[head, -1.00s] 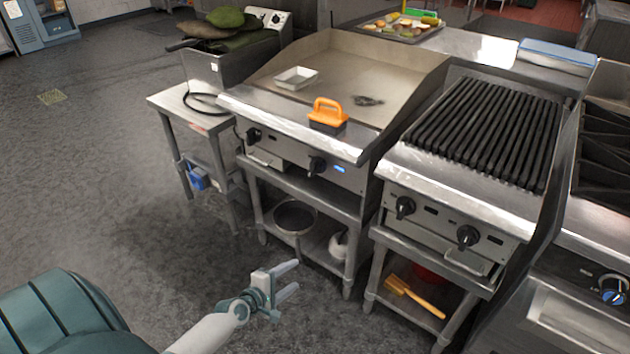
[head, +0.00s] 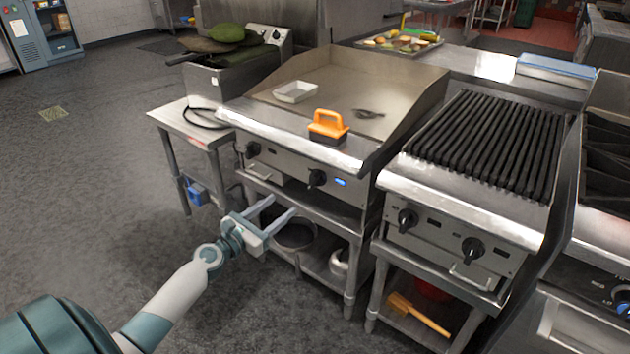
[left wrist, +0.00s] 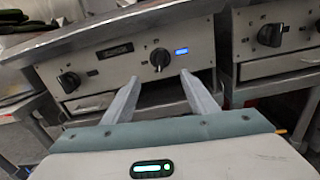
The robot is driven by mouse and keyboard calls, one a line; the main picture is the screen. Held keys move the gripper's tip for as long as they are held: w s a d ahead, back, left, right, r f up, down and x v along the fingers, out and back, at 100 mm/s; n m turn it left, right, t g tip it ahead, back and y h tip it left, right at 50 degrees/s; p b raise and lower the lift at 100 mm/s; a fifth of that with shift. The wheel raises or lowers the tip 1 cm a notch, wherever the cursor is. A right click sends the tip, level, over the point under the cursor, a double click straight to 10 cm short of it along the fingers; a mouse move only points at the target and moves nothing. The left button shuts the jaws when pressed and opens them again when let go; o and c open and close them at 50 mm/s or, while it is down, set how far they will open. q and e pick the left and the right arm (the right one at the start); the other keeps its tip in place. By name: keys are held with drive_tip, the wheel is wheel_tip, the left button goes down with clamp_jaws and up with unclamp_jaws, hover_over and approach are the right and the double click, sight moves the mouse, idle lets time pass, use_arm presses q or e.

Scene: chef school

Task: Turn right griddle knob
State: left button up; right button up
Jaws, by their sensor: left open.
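The flat-top griddle (head: 345,90) has two black knobs on its front panel. Its right knob (head: 316,178) sits left of a small lit blue display (head: 341,182). Its left knob (head: 252,150) is near the panel's left end. My left gripper (head: 281,206) is open and empty, in front of and below the panel, apart from the knobs. In the left wrist view the right knob (left wrist: 160,58) is just beyond the open fingertips (left wrist: 159,78) and slightly above them. The left knob (left wrist: 69,82) shows at the left there. My right gripper is not in view.
An orange-handled press (head: 328,125) and a white tray (head: 295,91) sit on the griddle. A black-grated charbroiler (head: 487,143) with its own knobs (head: 408,219) stands to the right. A pan (head: 296,235) lies on the shelf below. Open floor is at left.

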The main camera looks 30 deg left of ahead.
use_arm(q)
drive_tip(key=w, duration=0.1)
approach(311, 183)
drive_tip(key=w, duration=0.5)
drive_tip(key=w+b, duration=0.1)
drive_tip(key=w, duration=0.4)
drive_tip(key=shift+w+d, duration=0.15)
drive_tip(key=shift+d, duration=0.2)
drive_tip(key=shift+w+d+b, duration=0.1)
drive_tip(key=shift+w+b, duration=0.25)
drive_tip(key=shift+w, duration=0.55)
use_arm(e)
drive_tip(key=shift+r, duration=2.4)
use_arm(q)
drive_tip(key=c, duration=0.8)
